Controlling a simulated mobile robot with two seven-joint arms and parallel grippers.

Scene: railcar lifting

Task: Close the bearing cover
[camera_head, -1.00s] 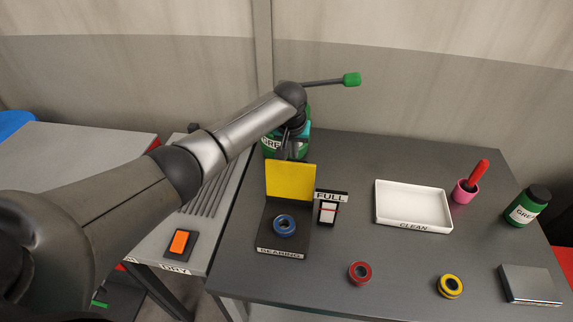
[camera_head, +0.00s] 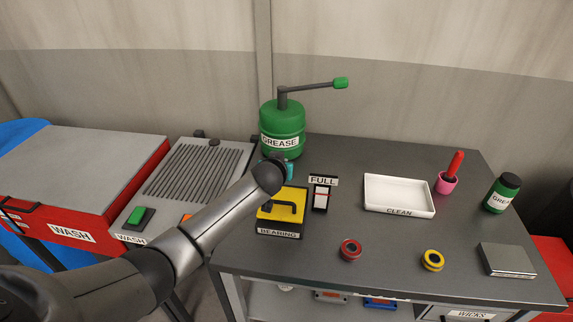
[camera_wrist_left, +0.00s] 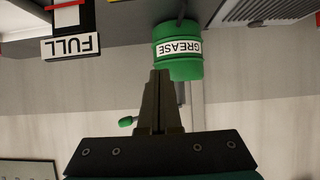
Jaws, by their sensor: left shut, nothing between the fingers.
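The yellow bearing cover (camera_head: 291,194) lies flat over the stand labelled BEARING (camera_head: 279,233) in the head view. A dark bent shape, which looks like a handle, lies across its top. The blue ring on the stand is hidden. My left arm reaches in over the cover's left edge, and its wrist hides part of the cover's back. My left gripper (camera_wrist_left: 159,100) is shut and empty in the left wrist view. In the head view its fingers are hidden, so I cannot tell whether they touch the cover. My right gripper is out of view.
The green grease drum (camera_head: 283,128) with its lever stands behind the cover. The FULL gauge (camera_head: 321,197) stands just right of the cover. The white CLEAN tray (camera_head: 399,195), red ring (camera_head: 350,250) and yellow ring (camera_head: 432,260) are further right, with bare table between.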

